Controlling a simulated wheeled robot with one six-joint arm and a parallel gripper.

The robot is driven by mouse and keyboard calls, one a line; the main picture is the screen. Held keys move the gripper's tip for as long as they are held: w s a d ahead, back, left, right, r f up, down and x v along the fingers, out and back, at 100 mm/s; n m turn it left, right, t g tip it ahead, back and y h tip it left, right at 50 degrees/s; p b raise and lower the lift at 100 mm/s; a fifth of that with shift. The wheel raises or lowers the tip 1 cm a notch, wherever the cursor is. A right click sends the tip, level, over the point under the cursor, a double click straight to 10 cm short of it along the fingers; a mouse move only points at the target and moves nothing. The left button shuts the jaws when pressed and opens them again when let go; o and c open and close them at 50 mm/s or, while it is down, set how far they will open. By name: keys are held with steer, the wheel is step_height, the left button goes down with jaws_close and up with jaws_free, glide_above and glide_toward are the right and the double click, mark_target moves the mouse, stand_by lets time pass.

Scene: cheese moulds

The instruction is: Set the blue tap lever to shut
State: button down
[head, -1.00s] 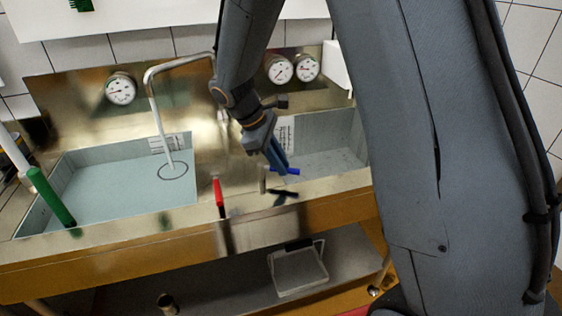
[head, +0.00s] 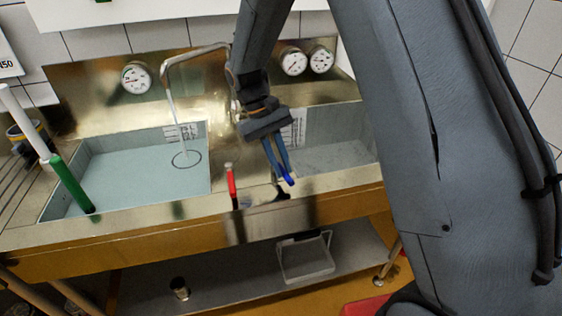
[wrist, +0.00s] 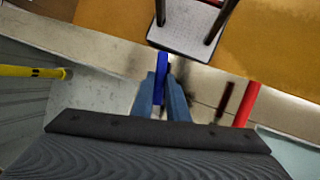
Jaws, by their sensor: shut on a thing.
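The blue tap lever (head: 290,181) is at the front rim of the sink, beside the right basin. It points toward the front edge, and it also shows in the wrist view (wrist: 161,66). My gripper (head: 284,173) is shut on the blue lever from above, with a finger on each side of it in the wrist view (wrist: 162,88). The lever's pivot is hidden by my fingers. The red tap lever (head: 231,182) stands to the left and also points to the front; it shows at the right of the wrist view (wrist: 246,104).
The left basin (head: 110,170) holds water under a bent spout (head: 165,75), with a stream falling from it. A green-ended rod (head: 72,185) leans at its left. The right basin (head: 335,157) is behind my gripper. A grey bin (head: 304,262) sits on the shelf below.

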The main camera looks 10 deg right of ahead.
steer(key=shift+s+a+m+g+y, duration=0.3)
steer(key=shift+a+m+g, duration=0.15)
steer(key=shift+m, duration=0.55)
steer(key=shift+a+f, duration=0.1)
steer(key=c, duration=1.7)
jaws_free()
steer(key=shift+s, duration=0.1)
steer(key=shift+c, duration=0.2)
steer(key=shift+w+r, duration=0.25)
steer(key=b+v, duration=0.2)
steer(key=v, duration=0.5)
steer(key=shift+r, duration=0.3)
